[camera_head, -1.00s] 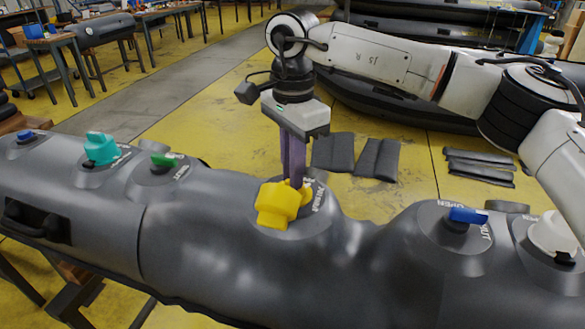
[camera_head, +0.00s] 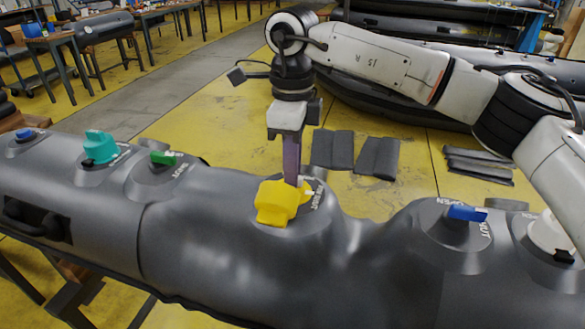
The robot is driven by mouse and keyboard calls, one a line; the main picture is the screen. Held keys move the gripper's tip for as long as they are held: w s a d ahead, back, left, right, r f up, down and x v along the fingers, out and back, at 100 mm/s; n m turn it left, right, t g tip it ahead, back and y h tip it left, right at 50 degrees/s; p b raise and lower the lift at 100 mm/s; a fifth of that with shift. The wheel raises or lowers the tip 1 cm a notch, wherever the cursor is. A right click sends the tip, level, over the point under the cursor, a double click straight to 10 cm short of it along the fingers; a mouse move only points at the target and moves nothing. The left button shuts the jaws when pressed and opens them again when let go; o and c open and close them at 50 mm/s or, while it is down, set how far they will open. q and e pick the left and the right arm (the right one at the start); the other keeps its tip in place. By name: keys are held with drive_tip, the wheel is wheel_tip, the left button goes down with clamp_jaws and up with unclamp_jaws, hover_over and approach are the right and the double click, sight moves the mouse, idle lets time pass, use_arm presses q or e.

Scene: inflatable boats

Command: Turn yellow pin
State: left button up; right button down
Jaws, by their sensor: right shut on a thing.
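The yellow pin (camera_head: 277,203) is a chunky knob on a round grey base with white lettering, on top of the grey inflatable tube (camera_head: 220,250). My right gripper (camera_head: 292,183) comes down from above with its purple fingers at the back edge of the yellow pin. It is shut on the pin, and the fingertips are partly hidden behind it. My left gripper is not in view.
A teal knob (camera_head: 100,146), a green knob (camera_head: 166,158) and a small blue knob (camera_head: 26,134) sit to the left on the tube. A blue knob (camera_head: 467,213) and a white knob (camera_head: 549,233) sit to the right. Dark pads (camera_head: 354,153) lie on the yellow floor behind.

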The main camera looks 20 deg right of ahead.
drive_tip(key=shift+m, duration=0.5)
drive_tip(key=c, duration=1.8)
unclamp_jaws()
drive_tip(key=shift+c, duration=0.2)
drive_tip(key=shift+r, duration=0.15)
wheel_tip(320, 180, up, 10)
